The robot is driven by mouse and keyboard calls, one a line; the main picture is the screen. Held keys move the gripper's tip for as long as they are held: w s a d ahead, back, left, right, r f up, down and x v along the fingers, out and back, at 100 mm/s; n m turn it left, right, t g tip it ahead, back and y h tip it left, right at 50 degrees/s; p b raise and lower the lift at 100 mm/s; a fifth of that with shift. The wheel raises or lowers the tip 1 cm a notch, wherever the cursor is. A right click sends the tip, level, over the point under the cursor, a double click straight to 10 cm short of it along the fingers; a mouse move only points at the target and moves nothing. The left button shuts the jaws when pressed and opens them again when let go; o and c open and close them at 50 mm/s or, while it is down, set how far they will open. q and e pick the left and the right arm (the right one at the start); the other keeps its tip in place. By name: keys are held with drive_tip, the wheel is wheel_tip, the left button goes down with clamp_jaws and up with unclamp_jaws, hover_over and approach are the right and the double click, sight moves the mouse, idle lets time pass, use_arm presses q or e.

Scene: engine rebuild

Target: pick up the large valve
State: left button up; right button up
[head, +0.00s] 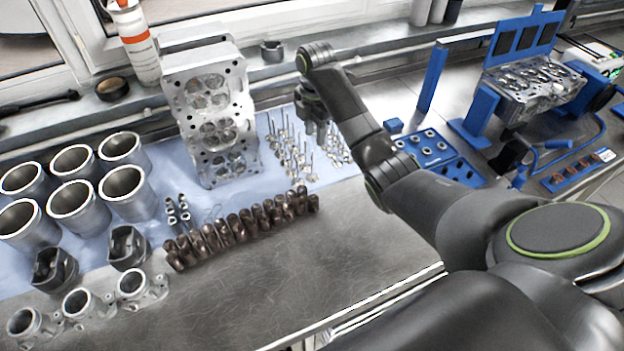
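Several thin metal valves (285,148) stand stem-up in a cluster on the light blue cloth, right of the upright cylinder head. More valves (338,153) stand just to the right, partly behind my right gripper. I cannot tell by size which one is the large valve. My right gripper (320,142) points down over or among these valves, at the end of my arm coming in from the right. Its fingers are dark and small here, so whether they are open or touching a valve is unclear. My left gripper is out of view.
A cylinder head (212,120) stands upright left of the valves. Brown rocker-like parts (240,225) lie in a row in front. Cylinder liners (75,190) stand at left. A blue tray (428,148) and blue fixture (480,112) are at right.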

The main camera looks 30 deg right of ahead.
drive_tip(key=b, duration=0.5)
approach(312, 175)
drive_tip(key=d, duration=0.1)
drive_tip(key=shift+w+a+f+p, duration=0.15)
drive_tip(key=shift+w+f+p, duration=0.05)
drive_tip(key=shift+f+p, duration=0.4)
drive_tip(key=f, duration=0.1)
drive_tip(key=f+p, duration=0.1)
drive_tip(key=f, duration=0.1)
drive_tip(key=shift+s+a+f, duration=0.1)
drive_tip(key=shift+a+f, duration=0.1)
drive_tip(key=shift+a, duration=0.1)
drive_tip(key=shift+f, duration=0.4)
drive_tip(key=shift+c, duration=0.4)
clamp_jaws()
